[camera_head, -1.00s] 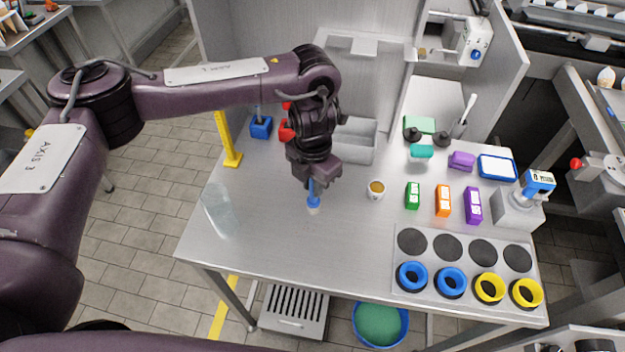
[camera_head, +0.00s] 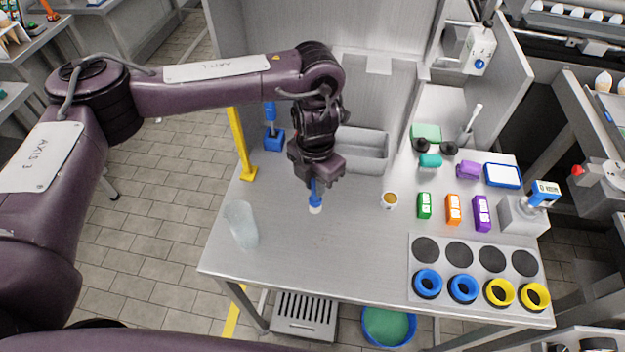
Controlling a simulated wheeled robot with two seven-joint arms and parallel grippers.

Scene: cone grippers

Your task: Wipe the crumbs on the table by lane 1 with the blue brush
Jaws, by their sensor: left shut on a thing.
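My left gripper (camera_head: 316,184) is above the metal table (camera_head: 330,260), pointing down. It is shut on the blue brush (camera_head: 315,201), whose blue handle shows below the fingers. The brush is about upright, with a pale lower end at or just above the table top; I cannot tell whether it touches. I cannot make out crumbs clearly on the table around it, nor a lane 1 label. My right gripper is not in view.
A clear glass-like vessel (camera_head: 242,224) lies left of the brush and a small cup (camera_head: 389,200) stands to its right. A blue block tool (camera_head: 273,139) and a grey bin (camera_head: 362,150) are behind. Blue rings (camera_head: 428,283) are front right. The front middle is clear.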

